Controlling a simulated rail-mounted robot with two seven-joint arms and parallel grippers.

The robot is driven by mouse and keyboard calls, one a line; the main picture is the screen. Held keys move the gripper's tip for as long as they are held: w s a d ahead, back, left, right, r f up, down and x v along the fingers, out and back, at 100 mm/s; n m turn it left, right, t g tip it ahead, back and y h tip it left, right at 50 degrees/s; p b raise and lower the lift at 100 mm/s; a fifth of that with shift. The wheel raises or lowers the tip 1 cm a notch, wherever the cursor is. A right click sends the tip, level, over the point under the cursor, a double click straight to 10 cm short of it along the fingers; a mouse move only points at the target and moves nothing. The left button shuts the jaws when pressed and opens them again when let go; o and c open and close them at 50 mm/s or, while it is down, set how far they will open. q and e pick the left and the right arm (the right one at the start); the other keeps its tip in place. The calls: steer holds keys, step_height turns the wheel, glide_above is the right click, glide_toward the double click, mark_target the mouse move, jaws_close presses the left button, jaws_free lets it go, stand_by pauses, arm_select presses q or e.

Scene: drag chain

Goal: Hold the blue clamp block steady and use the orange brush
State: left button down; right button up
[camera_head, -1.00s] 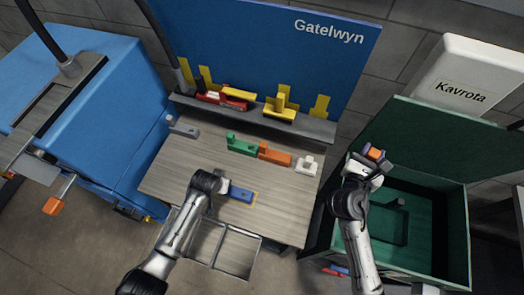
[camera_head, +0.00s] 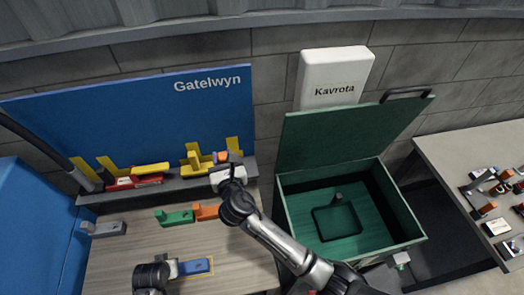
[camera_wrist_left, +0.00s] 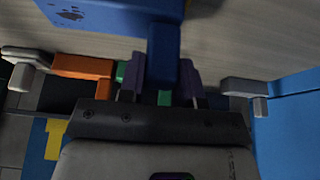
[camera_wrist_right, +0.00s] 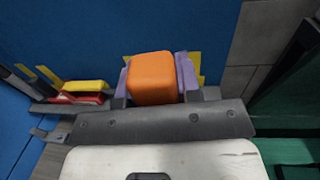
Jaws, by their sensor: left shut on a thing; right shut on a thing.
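The blue clamp block (camera_head: 196,266) lies on the wooden bench top inside a thin yellow outline. My left gripper (camera_head: 170,268) is at its left end. In the left wrist view, the purple fingers (camera_wrist_left: 165,75) are shut on the upright tab of the blue block (camera_wrist_left: 164,45). My right gripper (camera_head: 226,168) is raised near the back ledge of the bench. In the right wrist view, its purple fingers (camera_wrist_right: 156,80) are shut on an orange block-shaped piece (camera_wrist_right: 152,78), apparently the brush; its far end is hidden.
Green (camera_head: 175,217), orange (camera_head: 206,212) and grey (camera_head: 103,228) clamp blocks stand on the bench. Yellow and red pieces (camera_head: 135,182) line the back ledge below the blue Gatelwyn panel (camera_head: 130,110). An open green box (camera_head: 410,238) stands to the right.

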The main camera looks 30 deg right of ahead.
steer(key=w+a+f+n+y, duration=0.2)
steer(key=a+f+n+y, duration=0.1)
steer(key=a+f+y, duration=0.3)
steer(key=s+a+f+n+g+y, duration=1.1)
steer(key=s+a+f+n+y, duration=0.1)
steer(key=a+f+n+y, duration=0.1)
steer(key=shift+s+a+f+n+g+y, duration=0.15)
steer(key=shift+a+f+n+g+y, duration=0.2)
steer(key=shift+a+f+y, duration=0.7)
steer(key=shift+a+r, duration=0.15)
steer(key=shift+r, duration=0.05)
